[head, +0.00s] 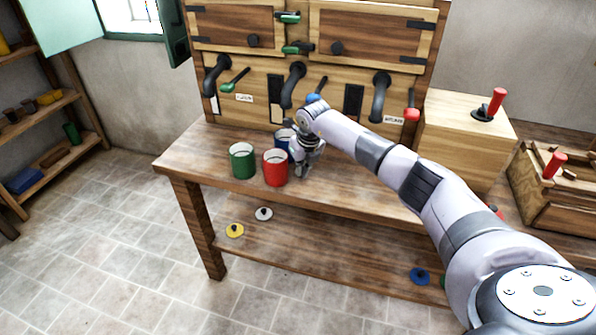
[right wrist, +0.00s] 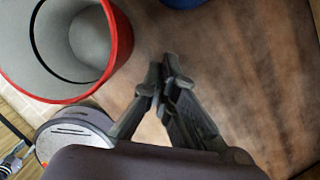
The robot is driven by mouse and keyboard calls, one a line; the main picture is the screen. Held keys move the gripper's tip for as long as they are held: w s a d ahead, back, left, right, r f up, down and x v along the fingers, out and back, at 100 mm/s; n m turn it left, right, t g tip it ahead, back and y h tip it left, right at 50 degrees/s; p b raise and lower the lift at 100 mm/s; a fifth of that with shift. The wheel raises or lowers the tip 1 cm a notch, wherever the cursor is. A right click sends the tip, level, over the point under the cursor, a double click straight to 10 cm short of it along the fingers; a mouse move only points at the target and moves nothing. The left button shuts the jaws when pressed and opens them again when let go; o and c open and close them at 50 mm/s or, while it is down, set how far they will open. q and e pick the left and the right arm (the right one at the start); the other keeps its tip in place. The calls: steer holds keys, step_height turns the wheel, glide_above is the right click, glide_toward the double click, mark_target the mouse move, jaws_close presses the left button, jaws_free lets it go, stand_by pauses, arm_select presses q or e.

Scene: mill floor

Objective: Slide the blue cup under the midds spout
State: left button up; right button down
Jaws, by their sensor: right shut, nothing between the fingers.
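The blue cup (head: 283,136) stands on the wooden bench behind the red cup (head: 275,168), partly hidden by my right arm. Its edge shows at the top of the right wrist view (right wrist: 184,2). The red cup (right wrist: 68,45) is empty inside. A green cup (head: 242,161) stands to its left. My right gripper (head: 303,173) is shut and empty, low over the bench just right of the red cup. Three dark spouts hang from the cabinet: left (head: 214,76), middle (head: 292,86) and right (head: 380,97). Their labels are too small to read surely. My left gripper is out of view.
Green, blue and red levers (head: 411,113) sit beside the spouts. Yellow, white and blue lidlike discs lie on the lower shelf (head: 325,262). The bench top (head: 350,180) is clear right of the gripper.

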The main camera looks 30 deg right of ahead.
steer(key=v, duration=0.3)
steer(key=shift+a, duration=0.15)
steer(key=shift+r, duration=0.3)
arm_select(q)
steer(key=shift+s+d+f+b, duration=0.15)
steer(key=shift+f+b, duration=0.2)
steer(key=shift+b, duration=0.05)
arm_select(e)
steer(key=v, duration=0.6)
steer(key=shift+d, duration=0.25)
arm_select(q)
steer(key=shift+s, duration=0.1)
arm_select(e)
steer(key=shift+s+r, duration=0.1)
